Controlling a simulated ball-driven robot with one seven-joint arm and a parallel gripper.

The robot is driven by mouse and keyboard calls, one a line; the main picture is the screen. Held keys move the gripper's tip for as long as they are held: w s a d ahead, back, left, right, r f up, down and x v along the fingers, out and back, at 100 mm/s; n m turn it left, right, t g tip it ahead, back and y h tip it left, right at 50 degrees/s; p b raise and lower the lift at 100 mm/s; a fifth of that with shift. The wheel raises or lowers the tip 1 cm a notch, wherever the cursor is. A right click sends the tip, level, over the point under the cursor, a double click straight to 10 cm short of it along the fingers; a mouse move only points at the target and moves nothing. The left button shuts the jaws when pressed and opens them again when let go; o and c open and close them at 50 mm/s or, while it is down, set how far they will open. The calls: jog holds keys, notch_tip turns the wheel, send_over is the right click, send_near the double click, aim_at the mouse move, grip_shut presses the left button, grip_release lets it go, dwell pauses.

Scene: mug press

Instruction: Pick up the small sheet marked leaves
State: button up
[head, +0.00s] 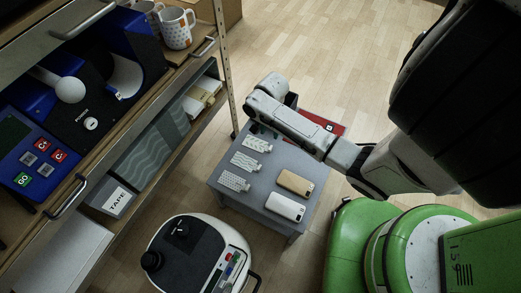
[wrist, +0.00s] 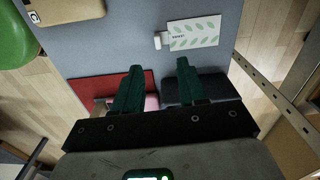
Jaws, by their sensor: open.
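The small sheet marked leaves (wrist: 200,35) is white with green leaf shapes and a word at its left, with a white tab at its left edge. It lies flat on the grey table (wrist: 110,45) in the wrist view. In the head view it appears to be the farthest of the patterned sheets (head: 257,144), though its print is too small to read. My gripper (wrist: 159,66) is open and empty, its green fingers apart, just short of the sheet and slightly left of it. In the head view my gripper (head: 268,131) is partly hidden by my arm.
Two more patterned sheets (head: 245,162) lie nearer on the table. A tan case (head: 295,183) and a white case (head: 285,207) lie at right. A red item (wrist: 88,84) and a dark item (wrist: 212,87) sit by the far edge. The shelf (head: 140,150) stands left.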

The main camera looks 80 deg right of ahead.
jog(key=b, duration=0.2)
send_over(271, 147)
jog(key=f, duration=0.5)
jog(key=shift+w+a+f, duration=0.1)
jog(key=shift+w+f, duration=0.15)
jog(key=f+b, duration=0.1)
jog(key=f, duration=0.1)
jog(key=f+b, duration=0.1)
jog(key=f, duration=0.2)
jog(key=shift+s+f, duration=0.2)
jog(key=shift+f, duration=0.1)
jog(key=shift+c, duration=0.4)
grip_shut()
